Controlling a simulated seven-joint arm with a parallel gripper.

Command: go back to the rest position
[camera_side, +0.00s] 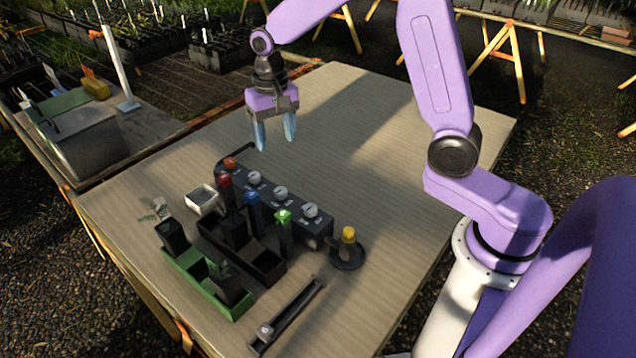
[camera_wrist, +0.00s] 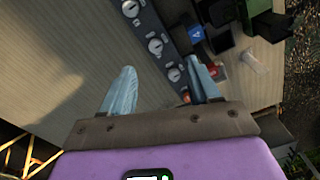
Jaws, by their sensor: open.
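My gripper (camera_side: 275,135) hangs in the air above the far part of the table in the side view, with its two pale blue fingers pointing down. The fingers are spread apart with nothing between them. The table (camera_side: 370,130) has a light wood-grain top. My gripper touches nothing that I can see.
A dark control box with several knobs (camera_side: 281,193) stands mid-table. Beside it are tubes with red, blue and green (camera_side: 284,217) tops, a black tray (camera_side: 268,264), a green tray (camera_side: 181,267), a white dish (camera_side: 203,198) and a yellow-topped piece (camera_side: 348,236). The table's far right is clear.

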